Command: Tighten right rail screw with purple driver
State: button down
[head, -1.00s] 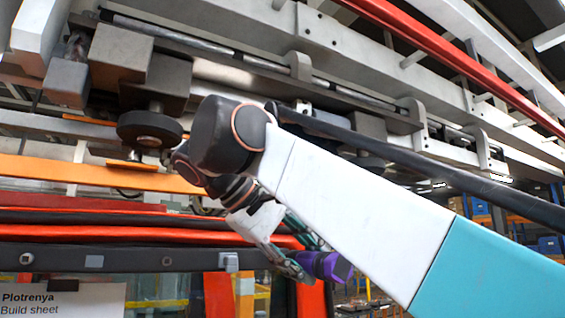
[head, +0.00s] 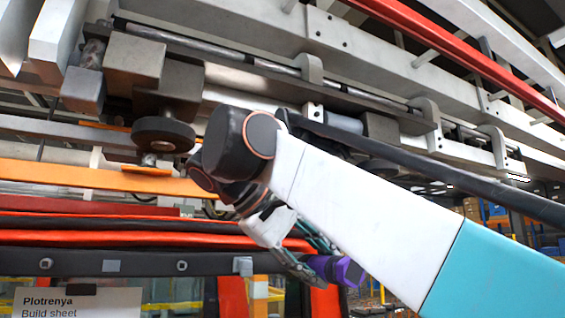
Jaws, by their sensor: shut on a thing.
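My gripper (head: 303,262) is in the lower middle of the head view, shut on the purple driver (head: 338,270). The driver's purple handle sticks out to the right of the fingers; its tip is hidden. The dark rail (head: 125,263) runs across the lower left, left of my gripper. Screw heads show on it at the left (head: 46,263) and further right (head: 182,265). My gripper is apart from both of these. I cannot tell which one is the right rail screw, or whether another is hidden behind my arm.
Above hang a metal beam with a rod (head: 240,62), grey blocks (head: 134,62) and a dark roller (head: 163,134). Orange and red bars (head: 100,178) cross the left. A "Plotrenya Build sheet" (head: 75,303) hangs at lower left. Shelving stands behind at right.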

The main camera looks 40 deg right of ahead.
jog(key=shift+w+d, duration=0.1)
jog(key=shift+w, duration=0.3)
dwell(0.9)
jog(key=shift+s, duration=0.1)
dwell(0.6)
jog(key=shift+s+a, duration=0.25)
jog(key=shift+s, duration=0.85)
jog(key=shift+s+a, duration=0.3)
jog(key=shift+s, duration=0.75)
jog(key=shift+s+a, duration=0.25)
jog(key=shift+s, duration=0.85)
jog(key=shift+f, duration=0.15)
